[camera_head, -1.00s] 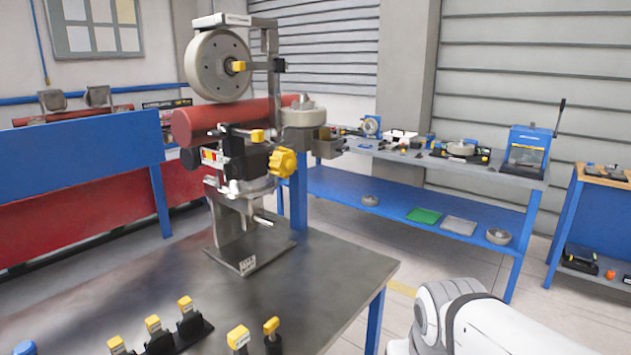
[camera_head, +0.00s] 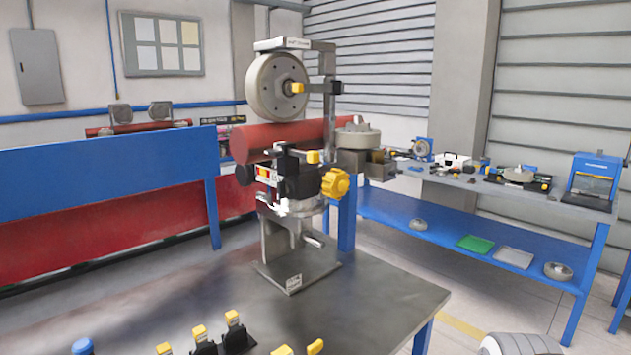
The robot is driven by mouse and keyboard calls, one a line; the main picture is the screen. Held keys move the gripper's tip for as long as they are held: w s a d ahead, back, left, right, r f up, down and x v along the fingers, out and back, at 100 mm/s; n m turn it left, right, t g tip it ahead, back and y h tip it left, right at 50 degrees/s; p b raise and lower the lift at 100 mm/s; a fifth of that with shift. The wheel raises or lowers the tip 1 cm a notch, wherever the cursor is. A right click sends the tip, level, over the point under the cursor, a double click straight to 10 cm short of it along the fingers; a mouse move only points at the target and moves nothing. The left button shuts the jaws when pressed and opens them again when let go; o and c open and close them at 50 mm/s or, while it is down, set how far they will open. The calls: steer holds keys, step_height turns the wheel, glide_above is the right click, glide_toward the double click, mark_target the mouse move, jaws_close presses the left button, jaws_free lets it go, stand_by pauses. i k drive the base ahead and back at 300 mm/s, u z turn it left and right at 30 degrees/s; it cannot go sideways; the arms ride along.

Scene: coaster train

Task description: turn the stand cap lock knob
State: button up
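The stand (camera_head: 298,262) stands upright on the near metal table, a little right of the picture's middle line of tools. A large yellow lobed knob (camera_head: 335,183) sits on the right side of its clamp block, below a red cylinder (camera_head: 290,139). Smaller yellow handles show on the clamp (camera_head: 313,156) and on the grey wheel (camera_head: 277,87) above. I cannot tell for sure which of these is the cap lock knob. My gripper is out of view; only part of my white arm shows at the bottom right, apart from the stand.
The near table (camera_head: 385,300) is bare right of the stand. Several yellow-topped tools (camera_head: 233,332) stand along its front. A blue bench (camera_head: 480,250) with parts is behind right. A blue panel (camera_head: 100,180) runs along the left.

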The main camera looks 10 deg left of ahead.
mark_target(283, 188)
steer(key=z, duration=0.85)
steer(key=k, duration=1.85)
steer(key=u, duration=1.05)
steer(key=i, duration=1)
steer(key=u, duration=0.05)
